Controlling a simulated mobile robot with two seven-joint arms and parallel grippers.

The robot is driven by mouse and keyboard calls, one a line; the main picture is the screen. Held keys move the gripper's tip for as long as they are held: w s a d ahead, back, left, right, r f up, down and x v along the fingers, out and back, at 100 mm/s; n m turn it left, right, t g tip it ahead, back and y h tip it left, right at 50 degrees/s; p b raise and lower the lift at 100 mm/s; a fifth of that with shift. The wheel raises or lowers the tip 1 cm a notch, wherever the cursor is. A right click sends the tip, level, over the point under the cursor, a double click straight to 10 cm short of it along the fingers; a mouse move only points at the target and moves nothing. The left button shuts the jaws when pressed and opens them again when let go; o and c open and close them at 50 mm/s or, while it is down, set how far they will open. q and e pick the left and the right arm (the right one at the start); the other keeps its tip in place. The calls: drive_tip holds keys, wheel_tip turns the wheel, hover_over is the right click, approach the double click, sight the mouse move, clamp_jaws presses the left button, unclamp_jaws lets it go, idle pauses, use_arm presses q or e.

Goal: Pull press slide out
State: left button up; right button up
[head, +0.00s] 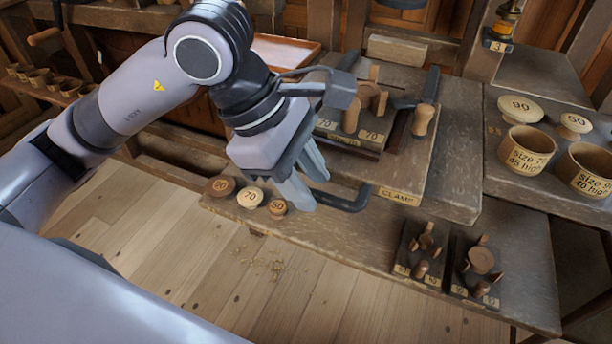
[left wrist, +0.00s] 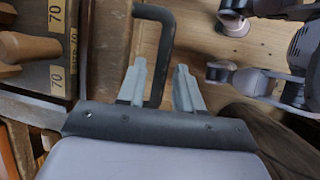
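The press slide shows by its dark bent handle (head: 350,204), which sticks out from the front of the wooden press below the CLAMP label (head: 400,195). The slide's body is hidden under the press. My left gripper (head: 297,192) points down just left of the handle in the head view, with its fingers apart. In the left wrist view the handle (left wrist: 155,14) runs down to the gap between the fingertips (left wrist: 160,80). Whether they touch it, I cannot tell. My right gripper cannot be made out in either view.
Wooden discs marked 90, 70 (head: 249,197) and 50 lie on the bench's front left edge. Two small dark stands (head: 480,262) sit on the front right. Cups (head: 527,150) and lids are at the right.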

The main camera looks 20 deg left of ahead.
use_arm(q)
drive_tip(key=shift+r, duration=0.1)
drive_tip(key=shift+a+r, duration=0.2)
drive_tip(key=shift+r, duration=0.1)
drive_tip(key=v, duration=0.6)
drive_tip(key=shift+r, duration=0.15)
drive_tip(key=shift+s, duration=0.15)
